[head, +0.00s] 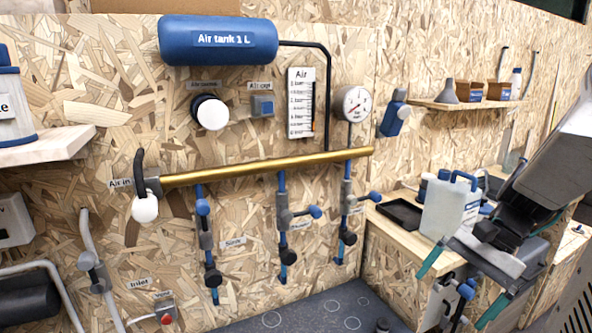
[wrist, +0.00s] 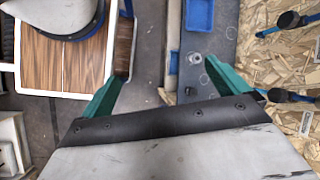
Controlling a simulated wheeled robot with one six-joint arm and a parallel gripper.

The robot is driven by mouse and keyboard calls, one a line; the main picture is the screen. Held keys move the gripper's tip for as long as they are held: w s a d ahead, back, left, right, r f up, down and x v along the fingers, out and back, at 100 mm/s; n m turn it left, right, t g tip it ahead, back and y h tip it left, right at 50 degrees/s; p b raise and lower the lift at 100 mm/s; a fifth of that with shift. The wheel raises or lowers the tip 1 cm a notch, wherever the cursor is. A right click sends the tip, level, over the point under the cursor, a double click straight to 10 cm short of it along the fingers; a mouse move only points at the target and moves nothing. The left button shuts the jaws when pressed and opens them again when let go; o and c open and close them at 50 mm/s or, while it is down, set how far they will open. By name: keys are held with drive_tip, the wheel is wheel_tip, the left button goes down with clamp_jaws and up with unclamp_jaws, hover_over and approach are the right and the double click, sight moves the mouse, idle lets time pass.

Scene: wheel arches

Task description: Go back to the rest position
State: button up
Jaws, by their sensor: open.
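My gripper (head: 462,286) is at the right of the head view, with its two green fingers spread apart. It is in front of the wooden side bench and points down and left. In the wrist view my gripper (wrist: 170,78) is open, with nothing between the fingers. The grey floor or base surface, the edge of a light panel and a small metal fitting (wrist: 194,58) show beyond the fingertips. No object touches the fingers in the wrist view.
A white jug (head: 450,208) and a black tray (head: 400,215) stand on the side bench, close behind my gripper. The OSB wall carries a blue air tank (head: 218,41), a brass pipe (head: 265,168) and several valves. A shelf (head: 455,105) is at the back right.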

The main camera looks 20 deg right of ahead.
drive_tip(key=s+a+r+n+h, duration=0.1)
drive_tip(key=a+r+n+h, duration=0.2)
drive_tip(key=a+n, duration=0.3)
drive_tip(key=s+a+r+n+h, duration=0.1)
drive_tip(key=a+r+n+h, duration=0.2)
drive_tip(key=a+n, duration=0.4)
drive_tip(key=shift+s+a+t, duration=0.3)
drive_tip(key=shift+a, duration=0.35)
drive_tip(key=shift+r, duration=0.1)
